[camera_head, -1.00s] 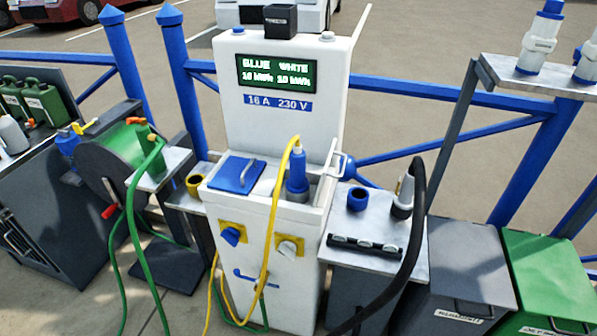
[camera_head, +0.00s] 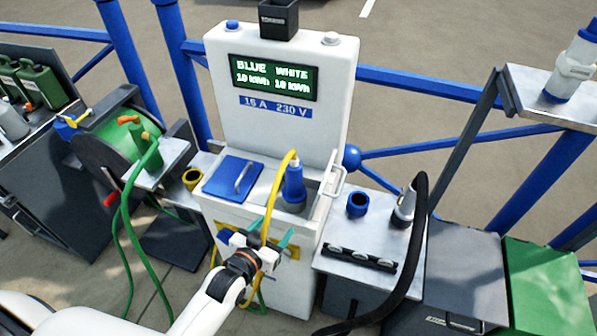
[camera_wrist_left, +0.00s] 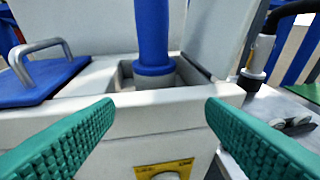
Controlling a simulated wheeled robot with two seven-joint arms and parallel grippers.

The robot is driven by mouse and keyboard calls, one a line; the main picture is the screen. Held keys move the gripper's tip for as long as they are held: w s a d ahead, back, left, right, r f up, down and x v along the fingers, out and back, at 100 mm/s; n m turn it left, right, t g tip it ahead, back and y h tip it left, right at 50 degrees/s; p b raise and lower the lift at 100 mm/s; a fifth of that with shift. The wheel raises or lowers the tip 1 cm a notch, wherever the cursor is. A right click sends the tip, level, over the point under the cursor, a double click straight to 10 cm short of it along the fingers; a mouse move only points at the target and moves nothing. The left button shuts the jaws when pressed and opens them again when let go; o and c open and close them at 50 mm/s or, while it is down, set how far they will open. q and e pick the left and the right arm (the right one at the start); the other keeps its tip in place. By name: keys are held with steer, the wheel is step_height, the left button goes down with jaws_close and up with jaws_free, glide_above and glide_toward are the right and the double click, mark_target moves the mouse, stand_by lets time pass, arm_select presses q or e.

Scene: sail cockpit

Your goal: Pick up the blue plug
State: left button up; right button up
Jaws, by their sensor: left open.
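The blue plug (camera_head: 294,187) stands upright in a recess in the top of the white power pedestal (camera_head: 262,210), with a yellow cable looping from its top down the front. In the left wrist view the plug (camera_wrist_left: 152,38) rises from the recess, ahead of the jaws and centred between them; its top is cut off. My left gripper (camera_head: 270,232) is open and empty in front of the pedestal, lower than the plug and apart from it. In the left wrist view its green ridged fingers (camera_wrist_left: 160,140) are spread wide. My right gripper does not show.
A blue hinged lid (camera_head: 232,178) with a metal handle is left of the plug. A white bracket (camera_head: 334,182) sits at its right. A side shelf (camera_head: 340,245) holds a blue ring and a black-cabled plug (camera_head: 406,205). A green cable reel (camera_head: 115,150) stands left.

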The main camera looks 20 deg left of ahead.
mark_target(292, 183)
arm_select(q)
steer(key=w+r+t, duration=0.1)
steer(key=w, duration=0.2)
steer(key=w+r+t+p, duration=0.1)
steer(key=w+r, duration=0.1)
steer(key=w, duration=0.1)
steer(key=w+d+r+t, duration=0.1)
steer(key=w+r, duration=0.1)
steer(key=w, duration=0.1)
steer(key=shift+w+d+r+h, duration=0.1)
steer(key=shift+w+r+h, duration=0.2)
steer(key=shift+h, duration=0.1)
steer(key=w, duration=0.1)
steer(key=w+p, duration=0.1)
steer(key=w, duration=0.1)
steer(key=w+p, duration=0.1)
steer(key=w, duration=0.1)
steer(key=shift+d+r, duration=0.15)
steer(key=shift+d, duration=0.1)
steer(key=shift+w, duration=0.2)
steer(key=c, duration=1.3)
